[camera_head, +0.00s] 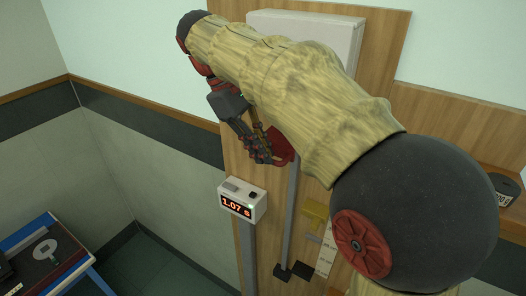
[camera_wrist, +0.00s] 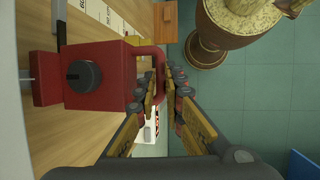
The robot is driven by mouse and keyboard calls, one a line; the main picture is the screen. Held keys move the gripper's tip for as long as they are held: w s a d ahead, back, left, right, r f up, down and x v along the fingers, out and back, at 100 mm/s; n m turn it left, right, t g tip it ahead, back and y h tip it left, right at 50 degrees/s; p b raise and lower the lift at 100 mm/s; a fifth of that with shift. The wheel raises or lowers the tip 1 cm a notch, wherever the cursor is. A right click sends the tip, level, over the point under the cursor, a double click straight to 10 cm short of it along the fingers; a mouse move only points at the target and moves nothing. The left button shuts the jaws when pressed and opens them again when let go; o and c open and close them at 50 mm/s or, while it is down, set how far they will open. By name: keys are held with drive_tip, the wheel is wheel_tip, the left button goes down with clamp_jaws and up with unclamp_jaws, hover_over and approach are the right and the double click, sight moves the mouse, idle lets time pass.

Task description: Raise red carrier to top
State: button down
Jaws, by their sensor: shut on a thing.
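The red carrier (camera_wrist: 105,80) is a block with a dark round knob (camera_wrist: 83,77) and a looped red handle (camera_wrist: 150,49) on its side. My gripper (camera_wrist: 163,78) is shut on this handle in the wrist view, with a finger on either side. In the head view a part of the red carrier (camera_head: 280,146) shows high on the grey vertical rail (camera_head: 291,215), next to my gripper (camera_head: 262,150). My arm hides the upper rail and much of the carrier.
A timer box (camera_head: 241,202) reading 1.07 s stands left of the rail. A yellow part (camera_head: 314,213) and a white scale (camera_head: 325,256) are lower on the wooden board. A white box (camera_head: 308,28) is at the board's top. A blue-edged bench (camera_head: 45,257) stands lower left.

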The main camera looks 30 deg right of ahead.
drive_tip(key=shift+r, duration=0.4)
drive_tip(key=c, duration=2.3)
unclamp_jaws()
drive_tip(key=o, duration=0.4)
drive_tip(key=shift+f, duration=0.15)
drive_tip(key=shift+w+a+r, duration=0.4)
drive_tip(key=shift+w+a, duration=0.9)
drive_tip(key=shift+a, duration=0.5)
drive_tip(key=shift+w+a+r, duration=0.45)
drive_tip(key=shift+w+a, duration=0.85)
drive_tip(key=shift+a, duration=0.5)
drive_tip(key=shift+w+a+r, duration=0.4)
drive_tip(key=shift+w+a, duration=0.9)
drive_tip(key=shift+a, duration=0.5)
